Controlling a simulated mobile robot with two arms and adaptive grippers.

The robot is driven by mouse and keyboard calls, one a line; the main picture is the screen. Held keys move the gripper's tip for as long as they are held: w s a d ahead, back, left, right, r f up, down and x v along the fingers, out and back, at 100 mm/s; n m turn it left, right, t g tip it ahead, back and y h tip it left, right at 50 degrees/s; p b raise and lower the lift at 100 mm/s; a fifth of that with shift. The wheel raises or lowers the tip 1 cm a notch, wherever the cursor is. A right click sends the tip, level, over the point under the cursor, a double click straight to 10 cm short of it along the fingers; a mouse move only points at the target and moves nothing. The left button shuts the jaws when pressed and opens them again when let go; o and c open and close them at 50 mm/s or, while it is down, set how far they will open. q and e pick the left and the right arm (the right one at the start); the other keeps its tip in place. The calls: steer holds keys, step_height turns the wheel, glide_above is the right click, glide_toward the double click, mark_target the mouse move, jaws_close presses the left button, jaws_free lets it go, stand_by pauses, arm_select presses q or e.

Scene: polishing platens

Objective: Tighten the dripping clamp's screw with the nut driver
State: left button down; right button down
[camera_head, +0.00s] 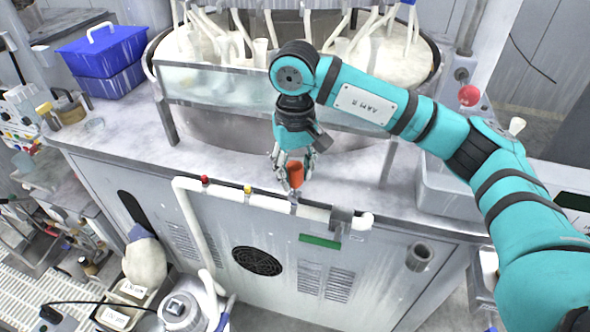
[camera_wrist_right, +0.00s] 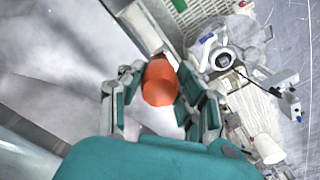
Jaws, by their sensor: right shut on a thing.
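My right gripper (camera_head: 292,168) is shut on the orange handle of the nut driver (camera_head: 296,178), above the front edge of the bench. In the right wrist view, the fingers of my right gripper (camera_wrist_right: 160,90) sit on both sides of the nut driver's orange handle (camera_wrist_right: 160,84). The driver points down towards the white pipe (camera_head: 262,201) along the cabinet front. Its tip is at or close to a small metal clamp (camera_head: 294,207) on the pipe; I cannot tell whether it is seated on a screw. No drip can be made out. My left gripper is not in view.
A polishing machine with a clear guard (camera_head: 215,86) stands behind the gripper. Red (camera_head: 205,180) and yellow (camera_head: 247,189) valve knobs and a grey bracket (camera_head: 341,218) are along the pipe. Blue bins (camera_head: 105,60) stand at the back left, a grey tub (camera_head: 445,192) at right.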

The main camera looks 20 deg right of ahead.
steer(key=shift+f, duration=0.25)
steer(key=c, duration=0.8)
jaws_free()
steer(key=shift+c, duration=0.2)
step_height(320, 180, up, 12)
steer(key=shift+r, duration=0.1)
